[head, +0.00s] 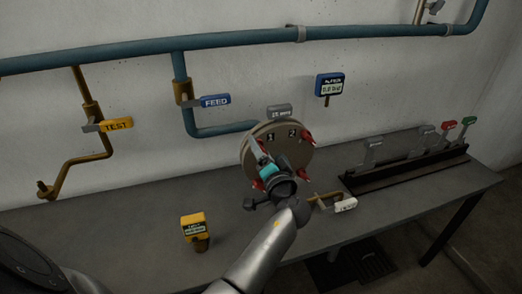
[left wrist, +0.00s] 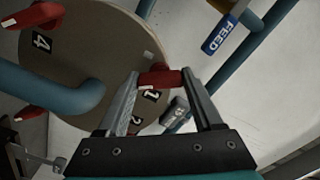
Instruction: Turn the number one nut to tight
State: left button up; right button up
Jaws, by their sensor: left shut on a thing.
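A round tan flange plate (head: 291,133) with numbers and red nuts on its rim faces me in the head view. The number one nut (left wrist: 158,77) is a red wing-shaped handle beside the printed 1 in the left wrist view. My left gripper (left wrist: 157,73) is shut on it, one finger at each end. In the head view my left gripper (head: 258,154) reaches the plate's left side and hides that nut. The number four label (left wrist: 41,43) shows in the left wrist view with other red nuts near it. My right gripper is not in view.
A grey bench (head: 150,225) carries a yellow gauge (head: 194,228) and a dark rack (head: 405,172) with grey, red and green tags. Blue pipes run along the wall, with yellow TEST (head: 117,124) and blue FEED (head: 215,100) handles. A blue gauge (head: 329,85) hangs near the plate.

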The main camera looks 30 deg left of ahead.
pick_arm(q)
jog(key=c, duration=0.5)
jog(key=shift+m, duration=0.4)
jog(key=m, duration=0.3)
jog(key=shift+r, duration=0.1)
jog(key=m+p, duration=0.1)
jog(key=m, duration=0.1)
jog(key=shift+m, duration=0.3)
jog(key=m+p, duration=0.1)
jog(key=m, duration=0.2)
jog(key=shift+m+p, duration=0.8)
jog(key=shift+m, duration=1)
